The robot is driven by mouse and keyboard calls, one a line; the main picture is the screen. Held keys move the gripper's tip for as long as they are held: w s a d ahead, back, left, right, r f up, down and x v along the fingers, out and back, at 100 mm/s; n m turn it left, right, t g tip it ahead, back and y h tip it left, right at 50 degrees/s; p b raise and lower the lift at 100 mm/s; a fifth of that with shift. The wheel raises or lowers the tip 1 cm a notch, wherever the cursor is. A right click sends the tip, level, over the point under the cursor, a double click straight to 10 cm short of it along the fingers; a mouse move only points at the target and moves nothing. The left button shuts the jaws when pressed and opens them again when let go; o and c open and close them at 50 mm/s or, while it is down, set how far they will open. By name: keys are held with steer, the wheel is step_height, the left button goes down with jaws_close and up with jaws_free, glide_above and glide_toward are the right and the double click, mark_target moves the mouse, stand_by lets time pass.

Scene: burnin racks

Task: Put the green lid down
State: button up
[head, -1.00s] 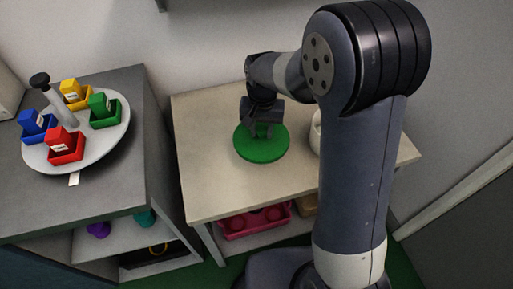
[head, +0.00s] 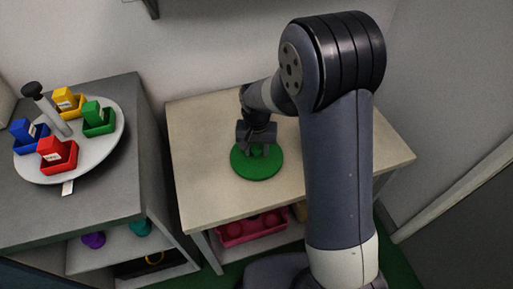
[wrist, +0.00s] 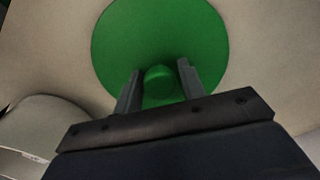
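The green lid (head: 258,172) is a flat round disc with a small round knob on top. It is level at the left half of the beige table; I cannot tell whether it touches the tabletop. My gripper (head: 256,151) points down over its middle. In the wrist view the two fingers of my gripper (wrist: 160,78) stand on either side of the knob and close about it, and the lid (wrist: 160,30) spreads out beyond them.
The beige table (head: 210,200) has free room around the lid. A pale rounded object (wrist: 45,115) shows at the left in the wrist view. On the grey cabinet (head: 105,205), a round turntable (head: 88,150) carries coloured trays with blocks. A pink container (head: 240,237) sits under the table.

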mark_target(256, 147)
steer(key=shift+o, duration=1.2)
steer(key=shift+r, duration=0.1)
step_height(256, 147, up, 12)
steer(key=shift+p, duration=0.45)
step_height(256, 147, down, 13)
steer(key=shift+r+b, duration=0.1)
steer(key=shift+b, duration=0.5)
steer(key=shift+r+p, duration=0.35)
steer(key=shift+r, duration=1.95)
